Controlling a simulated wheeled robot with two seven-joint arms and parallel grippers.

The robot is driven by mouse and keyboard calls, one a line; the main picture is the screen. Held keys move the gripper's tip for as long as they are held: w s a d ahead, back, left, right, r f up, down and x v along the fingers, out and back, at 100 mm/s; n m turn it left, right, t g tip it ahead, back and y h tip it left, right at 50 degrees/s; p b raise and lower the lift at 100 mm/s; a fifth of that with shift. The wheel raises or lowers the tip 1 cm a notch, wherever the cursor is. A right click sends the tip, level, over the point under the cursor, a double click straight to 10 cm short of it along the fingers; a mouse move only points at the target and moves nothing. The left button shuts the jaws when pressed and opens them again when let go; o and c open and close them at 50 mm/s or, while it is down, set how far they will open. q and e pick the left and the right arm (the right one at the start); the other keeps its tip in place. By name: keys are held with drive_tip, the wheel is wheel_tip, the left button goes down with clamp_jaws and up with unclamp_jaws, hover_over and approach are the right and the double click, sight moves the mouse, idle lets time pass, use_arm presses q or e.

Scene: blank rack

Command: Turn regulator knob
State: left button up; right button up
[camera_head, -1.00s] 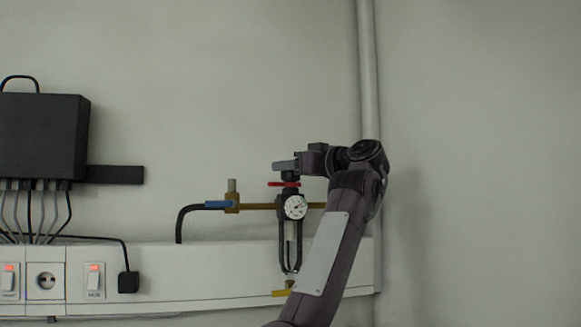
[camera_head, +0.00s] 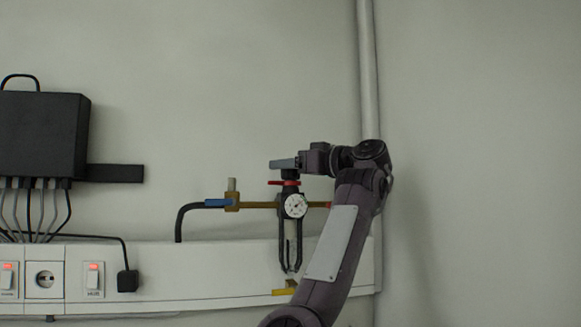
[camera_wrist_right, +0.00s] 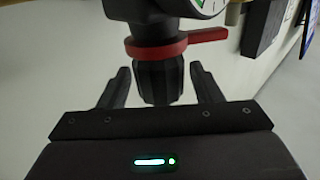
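The regulator is mounted on the wall unit, with a round white gauge (camera_head: 295,205) and a red ring (camera_head: 285,183) above it. Its black knob (camera_head: 290,174) is at the top, partly hidden by my right gripper (camera_head: 284,163). In the right wrist view the black ribbed knob (camera_wrist_right: 158,82) stands between the two fingers of my right gripper (camera_wrist_right: 160,88), with a gap on each side. The fingers are open and do not touch it. The red ring (camera_wrist_right: 172,48) with its tab lies just beyond the knob. My left gripper is not in view.
A white wall trunking (camera_head: 200,285) with switches and a socket lies below. A black box (camera_head: 42,136) with cables hangs at the left. A vertical pipe (camera_head: 368,80) stands behind my arm.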

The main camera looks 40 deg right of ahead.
drive_tip(key=b+v, duration=0.5)
drive_tip(key=v, duration=0.2)
drive_tip(key=shift+s, duration=0.4)
idle(0.4)
